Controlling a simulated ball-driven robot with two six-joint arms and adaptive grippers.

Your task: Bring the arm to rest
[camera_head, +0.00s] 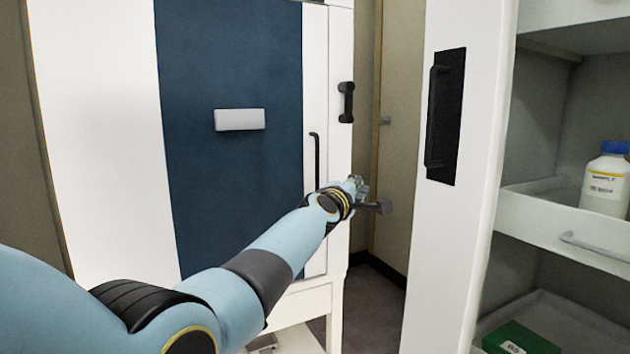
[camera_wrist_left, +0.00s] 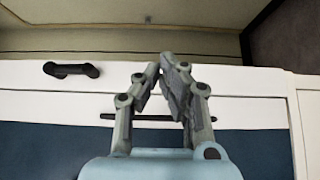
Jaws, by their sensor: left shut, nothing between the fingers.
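My left arm reaches from the lower left across the front of the freeze dryer, a white cabinet with a dark blue panel (camera_head: 235,170). My left gripper (camera_head: 360,186) is small at the arm's far end, near the cabinet's right edge. In the left wrist view the gripper (camera_wrist_left: 160,78) has its fingertips together with nothing between them. A long black handle (camera_head: 316,160) lies behind the fingers there, and I cannot tell whether they touch it. My right gripper is not in view.
A short black handle (camera_head: 346,102) is above the gripper. A white door (camera_head: 452,240) with a black handle stands at right. Beyond it, a white drawer (camera_head: 560,225) holds a blue-capped bottle (camera_head: 606,180), and a green box (camera_head: 520,340) sits lower. A narrow gap lies between cabinet and door.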

